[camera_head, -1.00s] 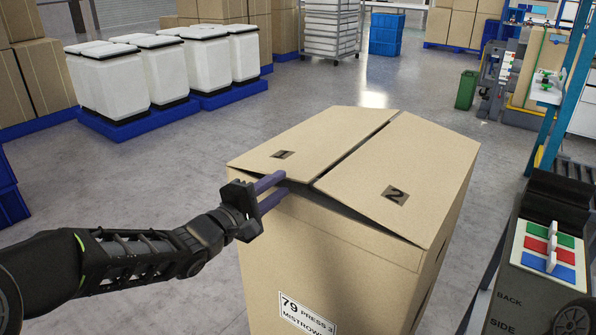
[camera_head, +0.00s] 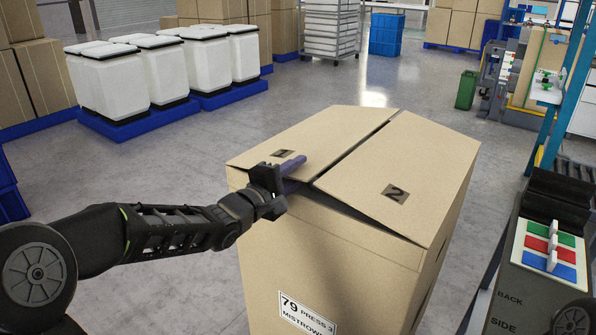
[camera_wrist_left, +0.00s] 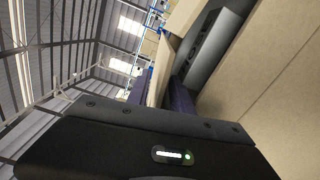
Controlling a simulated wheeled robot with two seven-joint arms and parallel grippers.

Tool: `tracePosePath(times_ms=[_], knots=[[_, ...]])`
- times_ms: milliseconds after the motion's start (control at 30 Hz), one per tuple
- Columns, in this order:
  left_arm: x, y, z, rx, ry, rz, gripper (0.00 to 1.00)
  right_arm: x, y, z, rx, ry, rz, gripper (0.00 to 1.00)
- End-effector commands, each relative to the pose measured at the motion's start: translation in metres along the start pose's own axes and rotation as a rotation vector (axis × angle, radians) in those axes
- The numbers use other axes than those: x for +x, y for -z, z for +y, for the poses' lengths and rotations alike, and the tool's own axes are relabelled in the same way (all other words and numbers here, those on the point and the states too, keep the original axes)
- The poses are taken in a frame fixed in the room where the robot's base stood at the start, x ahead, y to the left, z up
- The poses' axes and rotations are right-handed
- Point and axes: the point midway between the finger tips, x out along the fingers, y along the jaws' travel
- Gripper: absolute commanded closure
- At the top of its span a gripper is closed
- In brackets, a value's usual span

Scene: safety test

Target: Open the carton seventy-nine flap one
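The carton (camera_head: 325,240) labelled 79 stands in front of me. Its flap one (camera_head: 325,135), marked 1, and flap two (camera_head: 415,165), marked 2, both lie nearly level, with a dark gap under their near edges. My left gripper (camera_head: 293,175) is at the near edge of flap one, close to flap two. Its purple fingers are apart, one above the flap and one at the gap below it. In the left wrist view the flap (camera_wrist_left: 161,72) shows between the fingers; whether they touch it I cannot tell. My right gripper is out of view.
White bins (camera_head: 205,60) on blue pallets stand at the back left. A green bin (camera_head: 466,90) stands farther back. The floor left of the carton is clear.

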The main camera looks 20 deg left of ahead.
Motion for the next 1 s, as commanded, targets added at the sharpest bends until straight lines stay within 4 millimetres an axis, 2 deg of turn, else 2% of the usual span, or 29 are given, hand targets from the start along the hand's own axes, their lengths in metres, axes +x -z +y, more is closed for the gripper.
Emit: tracePosePath(times_ms=[267, 600, 1000], knots=[[0.0022, -0.0001, 0.0001, 0.000, 0.000, 0.000, 0.73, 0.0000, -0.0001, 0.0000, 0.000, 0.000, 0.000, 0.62], [0.0019, 0.0000, 0.0000, 0.000, 0.000, 0.000, 1.00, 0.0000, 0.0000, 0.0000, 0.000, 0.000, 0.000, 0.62], [0.0019, 0.0001, 0.0000, 0.000, 0.000, 0.000, 1.00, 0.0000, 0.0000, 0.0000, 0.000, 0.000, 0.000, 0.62]])
